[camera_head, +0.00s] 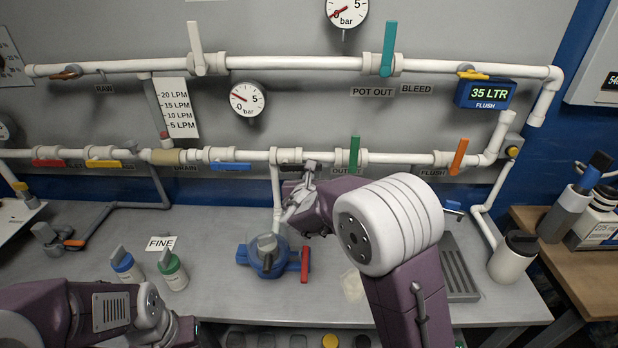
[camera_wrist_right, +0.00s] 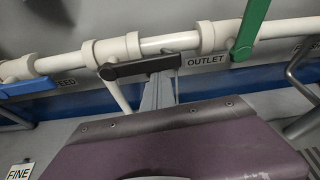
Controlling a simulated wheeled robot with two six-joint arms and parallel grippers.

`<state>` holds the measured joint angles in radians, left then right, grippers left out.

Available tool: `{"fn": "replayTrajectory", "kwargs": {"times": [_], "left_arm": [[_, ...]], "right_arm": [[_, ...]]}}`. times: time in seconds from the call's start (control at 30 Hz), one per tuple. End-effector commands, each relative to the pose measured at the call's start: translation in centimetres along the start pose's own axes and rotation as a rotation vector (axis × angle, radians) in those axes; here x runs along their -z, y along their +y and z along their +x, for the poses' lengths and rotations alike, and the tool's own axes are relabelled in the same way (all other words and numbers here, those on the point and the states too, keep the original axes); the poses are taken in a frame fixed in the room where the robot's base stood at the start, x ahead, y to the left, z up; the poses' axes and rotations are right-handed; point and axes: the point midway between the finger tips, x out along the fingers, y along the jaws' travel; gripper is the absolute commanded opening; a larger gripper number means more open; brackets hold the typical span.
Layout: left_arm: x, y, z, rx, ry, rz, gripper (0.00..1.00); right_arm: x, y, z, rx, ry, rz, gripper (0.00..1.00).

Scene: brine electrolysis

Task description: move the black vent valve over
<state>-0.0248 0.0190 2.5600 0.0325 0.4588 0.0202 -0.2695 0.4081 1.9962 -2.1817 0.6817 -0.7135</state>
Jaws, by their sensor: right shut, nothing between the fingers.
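The black vent valve handle (camera_head: 289,167) lies along the lower white pipe in the head view, left of the OUTLET label and partly hidden by my right gripper. The right wrist view shows the black handle (camera_wrist_right: 140,66) nearly in line with the pipe, its left end at a white collar. My right gripper (camera_head: 309,170) is shut and empty, its tip at the right part of the handle. Its grey fingers (camera_wrist_right: 158,92) reach up to the handle's lower edge; I cannot tell whether they touch. My left gripper (camera_head: 185,330) is low at the left, its fingertips unclear.
A blue handle (camera_head: 230,166) lies along the pipe to the left; a green handle (camera_head: 354,155) stands upright to the right. An orange handle (camera_head: 459,156) is further right. Below, a blue vessel (camera_head: 267,262) and two bottles, one with a green cap (camera_head: 170,265), stand on the bench.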

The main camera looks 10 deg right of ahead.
Motion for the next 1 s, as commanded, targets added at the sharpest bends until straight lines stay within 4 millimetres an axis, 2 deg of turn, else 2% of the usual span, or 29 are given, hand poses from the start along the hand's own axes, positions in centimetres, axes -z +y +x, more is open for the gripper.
{"fn": "replayTrajectory", "kwargs": {"times": [0.37,1.0], "left_arm": [[0.3,0.1,-2.5,0.000,0.000,0.000,0.36],[1.1,0.2,-10.3,0.000,0.000,0.000,0.36]], "right_arm": [[-1.7,-0.2,-0.6,0.049,-0.005,-0.139,0.00],[-5.7,0.6,-2.0,0.246,-0.004,-0.703,0.00]]}}
